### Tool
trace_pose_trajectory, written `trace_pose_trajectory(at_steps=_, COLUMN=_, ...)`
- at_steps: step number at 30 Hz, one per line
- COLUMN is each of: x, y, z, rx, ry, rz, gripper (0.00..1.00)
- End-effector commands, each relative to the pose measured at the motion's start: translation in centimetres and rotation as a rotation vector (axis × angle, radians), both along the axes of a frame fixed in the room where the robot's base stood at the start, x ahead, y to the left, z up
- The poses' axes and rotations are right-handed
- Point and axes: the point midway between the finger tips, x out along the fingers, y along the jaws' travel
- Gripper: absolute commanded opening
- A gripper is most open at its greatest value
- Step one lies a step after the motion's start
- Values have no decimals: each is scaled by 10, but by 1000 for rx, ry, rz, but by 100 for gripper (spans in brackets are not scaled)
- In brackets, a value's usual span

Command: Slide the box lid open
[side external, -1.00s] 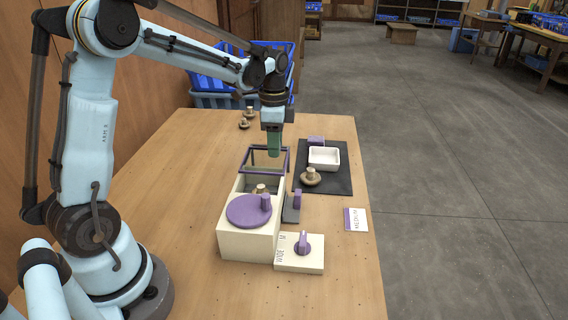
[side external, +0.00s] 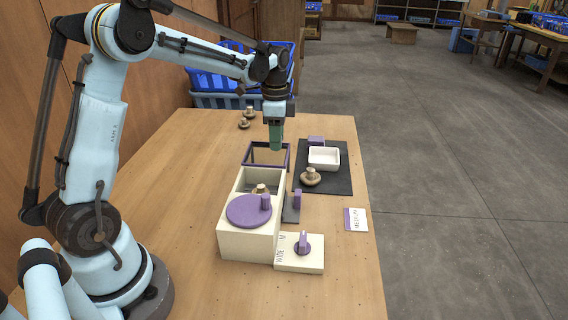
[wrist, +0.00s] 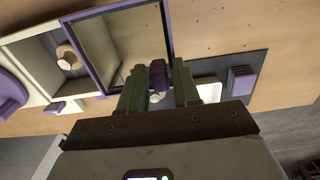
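The cream box (side external: 233,244) stands on the table, its far compartment open on top with a mushroom (side external: 261,189) inside. Its purple-framed clear lid (side external: 245,155) lies beyond the box's far end; in the wrist view the lid frame (wrist: 168,28) reaches past the compartment. My gripper (side external: 276,148) is at the lid's far right. In the wrist view its green fingers (wrist: 159,75) stand on either side of the purple lid handle (wrist: 157,70), closed about it. The fingertips' contact is partly hidden.
A purple round disc (side external: 247,211) covers the box's near top. A purple knob block (side external: 314,262) stands at its near right. A dark mat (side external: 340,181) holds a white tray (side external: 324,149) and a mushroom (side external: 312,179). Two mushrooms lie at the back.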

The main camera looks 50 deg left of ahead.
Motion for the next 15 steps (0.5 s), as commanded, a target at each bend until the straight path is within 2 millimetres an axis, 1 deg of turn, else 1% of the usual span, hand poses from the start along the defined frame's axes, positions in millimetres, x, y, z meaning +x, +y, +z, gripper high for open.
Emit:
trace_pose_trajectory(at_steps=2, x=2, y=-2, z=-1, rx=-4, ry=-8, rz=-4, gripper=44)
trace_pose_trajectory(at_steps=3, x=2, y=-2, z=2, rx=-4, ry=-8, rz=-4, gripper=56)
trace_pose_trajectory(at_steps=4, x=2, y=-2, z=5, rx=-4, ry=-8, rz=-4, gripper=57)
trace_pose_trajectory(at_steps=15, x=0, y=-1, z=33, rx=-1, ry=-2, rz=-2, gripper=57)
